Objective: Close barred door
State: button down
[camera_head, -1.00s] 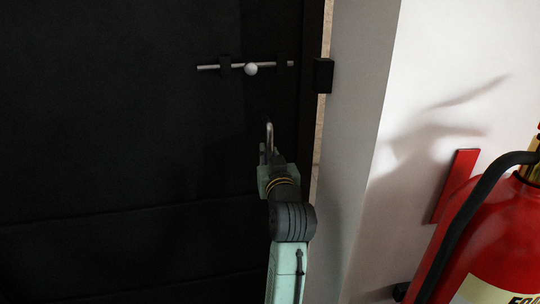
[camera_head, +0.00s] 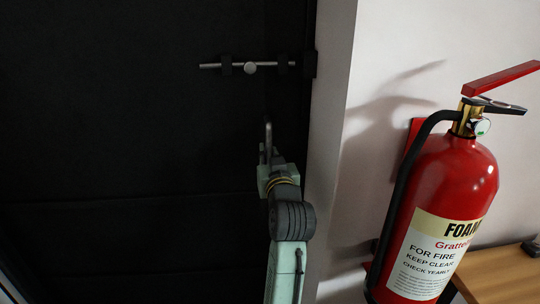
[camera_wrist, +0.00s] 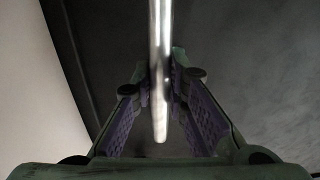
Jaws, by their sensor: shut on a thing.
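The dark door (camera_head: 130,130) fills the left of the head view, its right edge close against the door frame with no light gap visible. A metal sliding bolt (camera_head: 215,66) with a round knob lies across black brackets on the door. Its right end shows at the right bracket, left of the black keeper (camera_head: 310,65) on the frame. My gripper (camera_head: 267,158) is below the bolt, at the metal door handle (camera_head: 268,133). In the wrist view my gripper (camera_wrist: 160,95) is shut on the handle bar (camera_wrist: 160,60), which runs between its fingers.
A red fire extinguisher (camera_head: 450,185) hangs on the white wall (camera_head: 400,50) at right, beside the door frame. A wooden surface (camera_head: 510,275) is at the lower right corner.

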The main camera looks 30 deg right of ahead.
jog(key=shift+s+a+f, duration=0.1)
jog(key=shift+s+a, duration=0.1)
jog(key=shift+a, duration=0.3)
jog(key=c, duration=1.8)
grip_release()
jog(key=shift+a, duration=0.1)
jog(key=shift+o, duration=1.2)
jog(key=shift+s, duration=0.1)
jog(key=shift+d, duration=0.2)
jog(key=shift+s, duration=0.1)
jog(key=v, duration=0.7)
jog(key=shift+s, duration=0.15)
